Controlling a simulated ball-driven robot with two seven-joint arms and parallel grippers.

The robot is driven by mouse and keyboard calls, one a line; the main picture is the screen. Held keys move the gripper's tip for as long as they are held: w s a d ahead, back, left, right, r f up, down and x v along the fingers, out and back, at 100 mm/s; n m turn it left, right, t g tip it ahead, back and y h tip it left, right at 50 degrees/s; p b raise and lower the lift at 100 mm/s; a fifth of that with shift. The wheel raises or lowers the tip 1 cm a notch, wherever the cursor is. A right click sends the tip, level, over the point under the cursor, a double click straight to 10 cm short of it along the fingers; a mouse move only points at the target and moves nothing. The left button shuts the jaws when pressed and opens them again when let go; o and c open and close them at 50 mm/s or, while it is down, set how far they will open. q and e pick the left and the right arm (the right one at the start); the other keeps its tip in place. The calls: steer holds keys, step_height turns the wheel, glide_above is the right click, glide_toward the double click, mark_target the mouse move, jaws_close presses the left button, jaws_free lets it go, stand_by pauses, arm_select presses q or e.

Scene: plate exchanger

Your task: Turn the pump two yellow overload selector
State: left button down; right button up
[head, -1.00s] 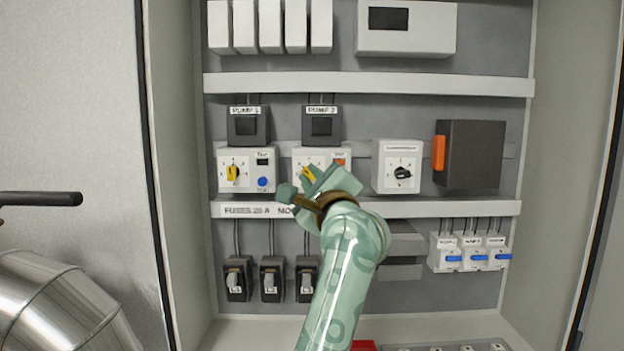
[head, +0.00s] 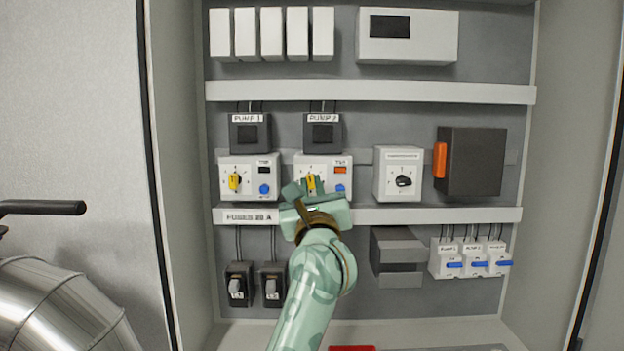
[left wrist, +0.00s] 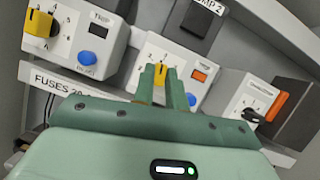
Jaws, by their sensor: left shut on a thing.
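The pump two overload unit (head: 335,162) is a white box under the dark PUMP 2 block, with an orange window and a blue button. Its yellow selector (head: 311,183) shows between the fingers of my left gripper (head: 311,187). In the left wrist view the fingers stand on either side of the yellow selector (left wrist: 159,84), shut on it, and it looks about upright against the dial. The fingers hide part of the dial. My right gripper is in neither view.
The pump one unit (head: 262,166) with its own yellow selector (head: 234,181) is just left. A white box with a black knob (head: 403,181) and a dark box with an orange handle (head: 439,160) are right. A white rail (head: 440,215) runs below.

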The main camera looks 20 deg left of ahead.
arm_select(q)
steer(key=shift+f+m+h+p, duration=0.25)
steer(key=shift+m+h+p, duration=0.25)
steer(key=shift+m+p, duration=0.5)
steer(key=shift+f+m+t+h, duration=0.1)
steer(key=shift+m+t+h, duration=0.25)
steer(key=shift+m, duration=0.35)
steer(key=c, duration=1.5)
jaws_free()
steer(key=shift+w, duration=0.1)
steer(key=shift+c, duration=0.2)
steer(key=shift+o, duration=0.5)
steer(key=shift+w+a, duration=0.1)
steer(key=b+v, duration=0.5)
steer(key=v, duration=1.1)
steer(key=shift+b, duration=0.4)
